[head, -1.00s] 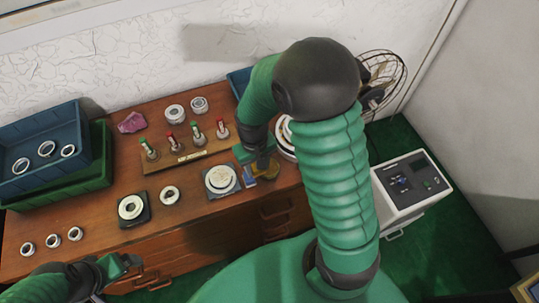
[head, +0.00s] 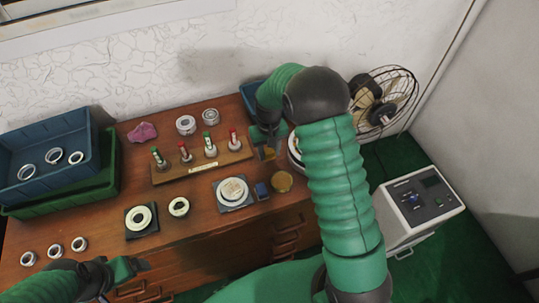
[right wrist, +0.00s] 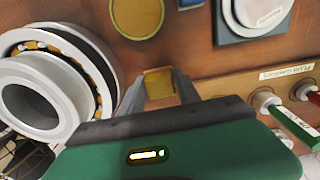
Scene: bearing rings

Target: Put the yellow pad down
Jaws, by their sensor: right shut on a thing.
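The yellow pad (right wrist: 159,83) is a small block between the fingertips of my right gripper (right wrist: 161,88), which is shut on it. In the head view the pad (head: 268,153) shows just below the right gripper (head: 266,143), over the right part of the wooden bench. I cannot tell whether the pad touches the bench top. My left gripper (head: 138,266) is at the bench's front edge at lower left, away from the pad; its jaw opening is unclear.
A large bearing (right wrist: 62,75) stands close beside the right gripper. A gold disc (head: 282,181), a blue block (head: 262,190) and a ring on a dark plate (head: 233,206) lie nearer the front. A wooden rack (head: 220,160) with red and green pegs is to the left.

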